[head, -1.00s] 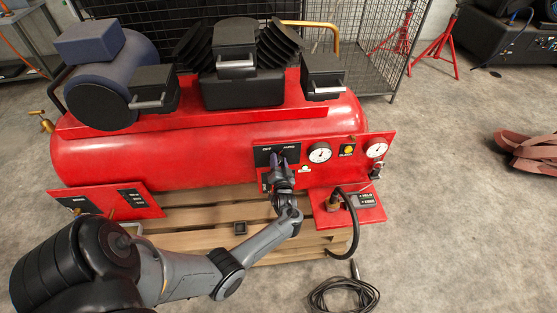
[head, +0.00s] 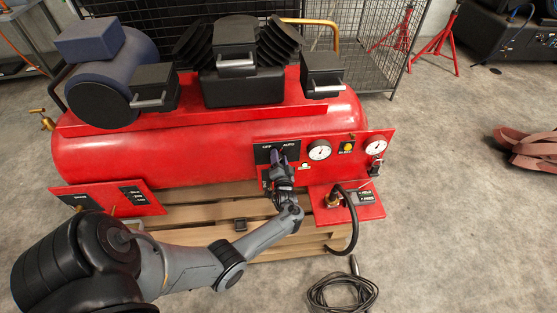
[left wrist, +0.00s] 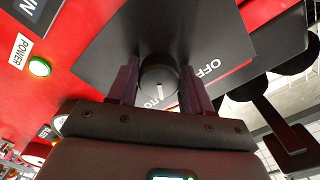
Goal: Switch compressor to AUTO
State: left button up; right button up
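The selector knob (left wrist: 158,80) is a round black knob with a white mark, on a black panel (left wrist: 110,48) marked OFF and AUTO. In the left wrist view its white mark lies on the side by the partly covered AUTO lettering. In the head view the same panel (head: 263,155) is on the red front of the compressor (head: 200,155). My left gripper (head: 282,158) is at this panel and covers the knob there. In the left wrist view its two fingers (left wrist: 159,88) sit on either side of the knob and appear shut on it. My right gripper is not in view.
A green-lit POWER light (left wrist: 39,67) is near my gripper. A hose (head: 353,225) hangs from the low red shelf (head: 365,210). A wooden pallet (head: 200,236) is under the tank.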

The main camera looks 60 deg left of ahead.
pick_arm(q)
jog(key=shift+o, duration=1.3)
jog(key=shift+w, duration=0.1)
jog(key=shift+f, duration=0.1)
jog(key=p+v, duration=0.2)
jog(key=v, duration=0.9)
jog(key=shift+a, duration=0.1)
